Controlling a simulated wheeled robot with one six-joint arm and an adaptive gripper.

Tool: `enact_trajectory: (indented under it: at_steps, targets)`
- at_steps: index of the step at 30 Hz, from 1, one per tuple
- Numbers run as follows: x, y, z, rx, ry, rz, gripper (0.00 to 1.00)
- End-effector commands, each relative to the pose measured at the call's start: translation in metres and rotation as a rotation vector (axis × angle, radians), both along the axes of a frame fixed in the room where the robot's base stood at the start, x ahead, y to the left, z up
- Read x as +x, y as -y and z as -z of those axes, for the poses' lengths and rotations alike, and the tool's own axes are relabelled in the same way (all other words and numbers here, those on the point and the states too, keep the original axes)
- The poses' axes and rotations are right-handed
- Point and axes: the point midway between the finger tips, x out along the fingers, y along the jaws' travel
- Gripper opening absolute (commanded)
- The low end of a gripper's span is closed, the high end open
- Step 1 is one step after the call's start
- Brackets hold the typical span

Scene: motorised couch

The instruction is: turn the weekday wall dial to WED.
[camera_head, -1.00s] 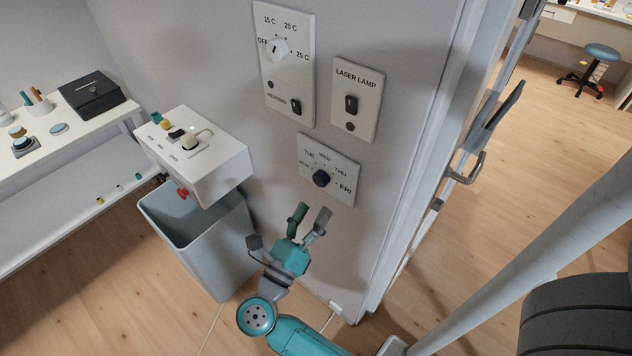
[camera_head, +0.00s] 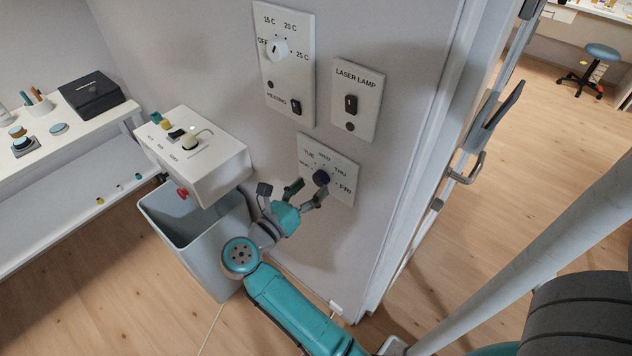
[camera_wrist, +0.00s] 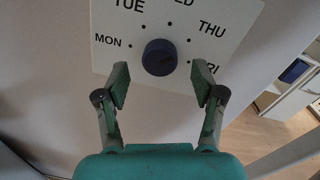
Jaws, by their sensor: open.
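The weekday dial is a dark blue round knob (camera_head: 321,177) on a white wall plate (camera_head: 345,168) marked from MON to FRI. In the wrist view the knob (camera_wrist: 160,57) sits at the top middle, with MON to its left, TUE and WED above, THU to its upper right and FRI partly hidden by a finger. A pointer mark on the knob is too small to read. My gripper (camera_head: 308,192) is open and empty, just below the knob. In the wrist view its two fingers (camera_wrist: 162,92) stand apart on either side, below the knob.
A heating panel (camera_head: 285,75) and a laser lamp switch plate (camera_head: 358,98) are on the wall above. A white box (camera_head: 215,165) and a grey bin (camera_head: 180,232) stand to the left. A door frame with a handle (camera_head: 466,170) is to the right.

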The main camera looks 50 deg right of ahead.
Motion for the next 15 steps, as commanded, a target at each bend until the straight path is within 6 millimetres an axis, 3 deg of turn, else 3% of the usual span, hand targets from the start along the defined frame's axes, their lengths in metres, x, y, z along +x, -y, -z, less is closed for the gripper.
enact_trajectory:
  at_steps: [6, 15]
  targets:
    - [0.002, 0.023, 0.0, 0.001, 0.0, 0.001, 0.68]
    - [0.003, 0.028, 0.0, -0.001, 0.0, -0.001, 0.68]
